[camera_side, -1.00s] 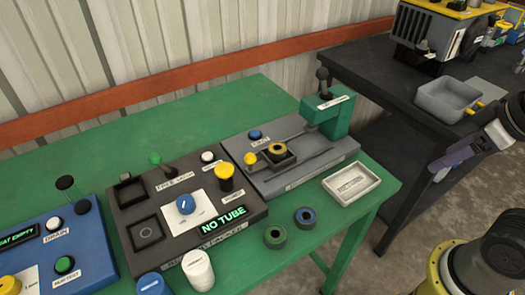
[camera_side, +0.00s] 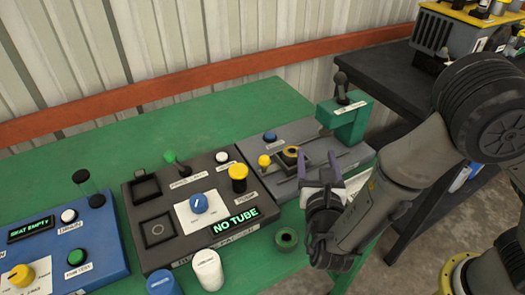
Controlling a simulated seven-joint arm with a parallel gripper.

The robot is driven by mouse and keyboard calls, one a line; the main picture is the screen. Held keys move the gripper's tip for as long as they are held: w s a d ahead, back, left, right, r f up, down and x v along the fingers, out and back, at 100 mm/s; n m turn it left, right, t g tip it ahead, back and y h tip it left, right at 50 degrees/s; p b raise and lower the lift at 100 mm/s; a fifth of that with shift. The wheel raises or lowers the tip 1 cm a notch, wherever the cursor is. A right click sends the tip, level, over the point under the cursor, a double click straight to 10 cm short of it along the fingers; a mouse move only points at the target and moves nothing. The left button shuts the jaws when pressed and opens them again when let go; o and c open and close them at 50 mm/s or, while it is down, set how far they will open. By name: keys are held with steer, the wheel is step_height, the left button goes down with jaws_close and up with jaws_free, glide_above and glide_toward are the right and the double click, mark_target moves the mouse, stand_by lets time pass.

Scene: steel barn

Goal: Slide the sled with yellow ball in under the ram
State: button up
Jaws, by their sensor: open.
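The sled is a dark block (camera_side: 281,158) with a yellow ball knob (camera_side: 264,161) at its left end and a yellow-rimmed ring on top. The ram under the frame's head is not clearly visible. My gripper (camera_side: 317,161) is open, with purple fingers pointing away from the camera. It is just right of the sled, over the front of the base; the ball is outside its fingers. Whether a finger touches the sled, I cannot tell.
The dark control panel (camera_side: 185,243) reading NO TUBE stands left of the press. White (camera_side: 207,270) and blue-topped (camera_side: 163,284) cylinders stand in front of it.

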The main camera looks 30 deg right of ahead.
mark_target(282, 158)
steer(key=a+f+n+t+y, duration=0.1)
steer(key=a+n+y, duration=0.1)
steer(key=a, duration=0.1)
steer(key=a+f+n+t+y, duration=0.1)
steer(key=a+f+n, duration=0.1)
steer(key=a, duration=0.1)
steer(key=s+a+f+n+t+y, duration=0.1)
steer(key=a+f+n+y, duration=0.1)
steer(key=a, duration=0.1)
steer(key=shift+a+y, duration=0.3)
steer(key=w+d, duration=0.1)
steer(key=w, duration=0.3)
steer(key=w+d, duration=0.1)
steer(key=w, duration=0.8)
steer(key=shift+w+d, duration=0.3)
steer(key=shift+d, duration=0.1)
jaws_close()
